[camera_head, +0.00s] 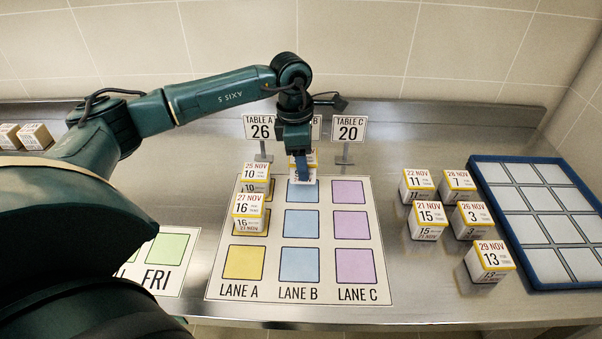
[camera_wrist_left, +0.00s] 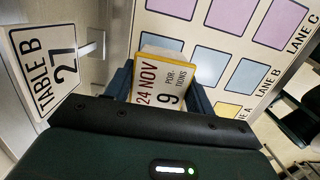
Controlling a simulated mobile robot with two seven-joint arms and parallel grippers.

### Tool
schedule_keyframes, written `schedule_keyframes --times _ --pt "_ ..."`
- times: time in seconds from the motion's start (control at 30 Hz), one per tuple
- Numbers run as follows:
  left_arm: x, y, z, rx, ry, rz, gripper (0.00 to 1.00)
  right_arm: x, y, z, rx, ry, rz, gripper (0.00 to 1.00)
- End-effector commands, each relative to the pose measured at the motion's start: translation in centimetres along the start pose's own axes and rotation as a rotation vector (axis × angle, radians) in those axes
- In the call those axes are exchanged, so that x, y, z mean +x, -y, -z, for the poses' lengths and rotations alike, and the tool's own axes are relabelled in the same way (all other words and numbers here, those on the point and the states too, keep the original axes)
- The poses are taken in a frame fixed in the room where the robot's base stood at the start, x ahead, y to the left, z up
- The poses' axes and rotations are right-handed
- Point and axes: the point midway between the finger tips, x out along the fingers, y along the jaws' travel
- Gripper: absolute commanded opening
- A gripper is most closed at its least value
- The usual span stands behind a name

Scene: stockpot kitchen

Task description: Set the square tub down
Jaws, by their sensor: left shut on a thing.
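The square tub (camera_wrist_left: 165,75) has a yellow-edged lid marked 24 NOV and 9 portions. My left gripper (camera_wrist_left: 160,88) is shut on it, one finger on each side. In the head view the gripper (camera_head: 300,160) points down at the back of Lane B, and the tub (camera_head: 304,178) is partly hidden by it. The tub is over or on the back blue square of the lane mat (camera_head: 214,284); I cannot tell whether it touches. My right gripper is not in view.
Lane A holds tubs 10 (camera_head: 256,172) and 16 (camera_head: 248,206); its front yellow square is bare. Lane C and the nearer Lane B squares are bare. Table signs (camera_head: 351,128) stand behind. Several tubs (camera_head: 428,218) and a blue-rimmed tray (camera_head: 498,225) are at right.

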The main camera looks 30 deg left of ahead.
Motion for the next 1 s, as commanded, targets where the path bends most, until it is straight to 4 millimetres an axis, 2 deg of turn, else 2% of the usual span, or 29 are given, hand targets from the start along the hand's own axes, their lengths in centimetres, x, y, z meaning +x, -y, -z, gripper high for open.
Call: schedule_keyframes --times 0.17,0.4,0.77,0.8,1.0 --pt "1.3 0.0 0.1 0.000 0.000 0.000 0.28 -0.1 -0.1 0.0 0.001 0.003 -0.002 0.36" --pt "4.3 0.0 0.6 -0.001 -0.001 0.001 0.28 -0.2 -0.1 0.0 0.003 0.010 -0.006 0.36" --pt "4.9 0.0 0.6 0.000 0.001 -0.001 0.28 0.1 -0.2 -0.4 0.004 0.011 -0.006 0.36" --pt "4.8 0.0 0.6 0.000 0.000 -0.001 0.56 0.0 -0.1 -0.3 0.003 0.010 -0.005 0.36" --pt "4.7 0.0 0.6 0.000 0.000 0.000 0.73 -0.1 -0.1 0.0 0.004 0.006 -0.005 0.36"
